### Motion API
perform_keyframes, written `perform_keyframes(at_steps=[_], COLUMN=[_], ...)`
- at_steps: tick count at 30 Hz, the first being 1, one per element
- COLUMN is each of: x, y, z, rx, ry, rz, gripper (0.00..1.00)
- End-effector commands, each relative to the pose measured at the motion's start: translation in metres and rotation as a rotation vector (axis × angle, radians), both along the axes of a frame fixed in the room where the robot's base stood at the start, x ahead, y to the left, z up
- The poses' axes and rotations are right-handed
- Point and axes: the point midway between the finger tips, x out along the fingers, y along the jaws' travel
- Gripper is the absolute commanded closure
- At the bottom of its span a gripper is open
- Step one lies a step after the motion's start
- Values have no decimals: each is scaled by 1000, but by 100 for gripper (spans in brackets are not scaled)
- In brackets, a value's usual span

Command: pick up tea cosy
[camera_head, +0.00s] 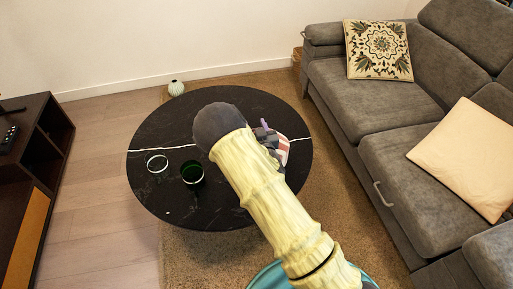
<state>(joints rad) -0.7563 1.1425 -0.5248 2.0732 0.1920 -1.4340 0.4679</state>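A small striped thing (283,150) in red, white and dark tones, with a purple bit at its upper left, shows at the right part of the round black table (230,216). It looks like the tea cosy, but my arm covers much of it, so I cannot be sure. My pale yellow arm with its dark grey rounded end reaches from the bottom right over the table. I cannot tell whether the gripper touches the striped thing.
A clear glass (156,162) and a dark green glass (193,174) stand on the table's left side. A grey sofa (400,172) with two cushions lies right. A dark cabinet (40,150) stands left. A small pale vase (176,88) is behind the table. Wooden floor at left is clear.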

Motion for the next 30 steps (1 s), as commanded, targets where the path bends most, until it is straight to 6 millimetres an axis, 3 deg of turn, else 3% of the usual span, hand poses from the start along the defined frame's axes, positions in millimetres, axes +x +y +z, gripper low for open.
perform_keyframes(at_steps=[2, 14, 20, 30], x=[0, 0, 1, 0], y=[0, 0, 0, 0], z=[0, 12, 49, 138], rx=[0, 1, 4, 5], ry=[0, -2, -4, -5], rz=[0, 0, -1, 0], gripper=[94, 94, 94, 94])
